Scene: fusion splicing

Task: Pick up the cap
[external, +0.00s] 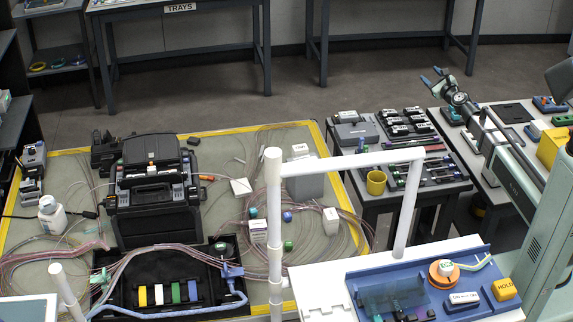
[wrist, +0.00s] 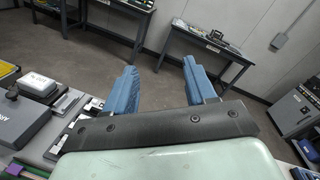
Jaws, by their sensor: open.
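My gripper (external: 432,76) is at the upper right in the external view, raised over the right-hand benches with nothing between its fingers. Its two blue fingers stand wide apart in the wrist view (wrist: 160,82), with only floor between them. I cannot tell for certain which thing is the cap. A small blue cap-like piece (external: 287,216), a teal one (external: 253,212) and a green one (external: 288,246) lie on the yellow-edged mat, far left of my gripper. A white bottle (external: 52,216) with a light top stands at the mat's left.
A black splicer (external: 152,185) stands on the yellow-edged mat (external: 225,145) among loose fibre loops. A white pipe frame (external: 340,162) rises in front. A yellow cup (external: 376,182) stands on the dark side bench. A blue tray (external: 375,278) holds an orange spool (external: 438,276) and a yellow HOLD block (external: 504,289).

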